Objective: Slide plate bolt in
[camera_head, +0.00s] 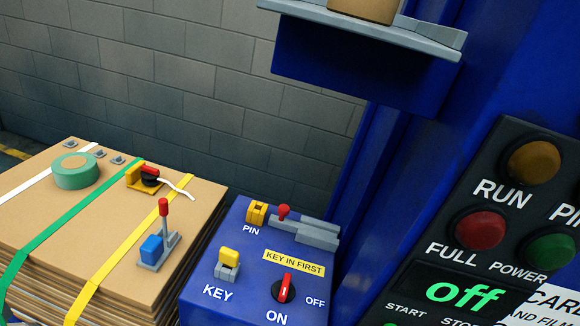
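A blue control box (217,260) stands at the bottom centre. On its back edge a grey sliding bolt (303,231) lies beside a yellow block (257,212) marked PIN, with a red ball knob (283,211) at its left end. I take this for the plate bolt, but no label names it so. Whether its end enters the yellow block is too small to tell. A yellow key piece (229,257) sits above the KEY label, and a red rotary switch (285,288) sits between ON and OFF. My gripper is not in view.
A strapped cardboard stack (100,225) at left carries green tape (76,171), a red-handled lever (164,230) and a yellow tool (137,178). A black button panel (470,200) reading "off" stands at right. A grey shelf (380,28) overhangs the top.

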